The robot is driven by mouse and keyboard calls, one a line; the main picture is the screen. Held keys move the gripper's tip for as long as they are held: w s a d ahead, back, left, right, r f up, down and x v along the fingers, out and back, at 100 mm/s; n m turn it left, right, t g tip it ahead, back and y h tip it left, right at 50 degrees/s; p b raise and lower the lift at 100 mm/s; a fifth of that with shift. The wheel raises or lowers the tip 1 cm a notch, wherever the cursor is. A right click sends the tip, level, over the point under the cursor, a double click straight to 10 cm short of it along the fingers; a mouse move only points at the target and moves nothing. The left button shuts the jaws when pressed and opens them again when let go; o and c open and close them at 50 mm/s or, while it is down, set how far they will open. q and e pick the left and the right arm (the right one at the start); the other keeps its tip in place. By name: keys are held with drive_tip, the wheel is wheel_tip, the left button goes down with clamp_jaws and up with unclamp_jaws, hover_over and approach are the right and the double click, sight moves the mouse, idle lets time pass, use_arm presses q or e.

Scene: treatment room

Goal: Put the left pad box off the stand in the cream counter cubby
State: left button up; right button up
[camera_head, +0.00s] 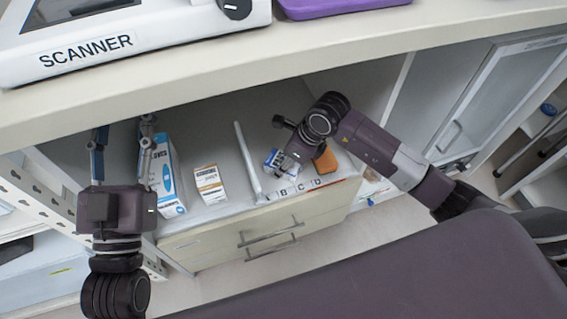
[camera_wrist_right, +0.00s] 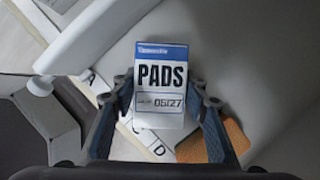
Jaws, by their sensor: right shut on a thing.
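The pad box (camera_head: 274,161) is white and blue. In the right wrist view the box (camera_wrist_right: 161,88) shows "PADS" and "05/27" and sits between the fingers of my right gripper (camera_wrist_right: 160,105), which is shut on it. In the head view my right gripper (camera_head: 285,158) holds it inside the cream counter cubby (camera_head: 225,118), right of the white divider. Whether the box touches the cubby floor I cannot tell. My left gripper (camera_head: 123,135) is open and empty at the cubby's left end. The stand cannot be made out.
A tall blue-white box (camera_head: 167,178) and a small white-orange box (camera_head: 210,185) stand left of the divider (camera_head: 247,160). An orange block (camera_head: 326,161) lies close right of the held box. Letter labels (camera_head: 298,189) line the front edge. The countertop (camera_head: 200,82) overhangs above.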

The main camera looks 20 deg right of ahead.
use_arm(q)
drive_tip(key=shift+s+r, duration=0.1)
drive_tip(key=shift+r, duration=0.2)
use_arm(e)
drive_tip(key=shift+f, duration=0.1)
drive_tip(key=o, duration=1.2)
drive_tip(key=p+v, duration=0.2)
drive_tip(key=v, duration=0.4)
drive_tip(key=p+v, duration=0.1)
drive_tip(key=v, duration=0.4)
drive_tip(key=shift+d+r+p, duration=0.15)
drive_tip(key=shift+r+p, duration=0.2)
use_arm(q)
wheel_tip(320, 180, down, 19)
drive_tip(key=s+a+g+y, duration=0.1)
drive_tip(key=a+g+y, duration=0.2)
drive_tip(key=g, duration=0.6)
drive_tip(key=shift+s+f+n+g+y, duration=0.2)
drive_tip(key=shift+s+n+g+y, duration=0.1)
drive_tip(key=shift+s, duration=0.05)
use_arm(e)
drive_tip(key=shift+s+r, duration=0.15)
drive_tip(key=shift+r, duration=0.05)
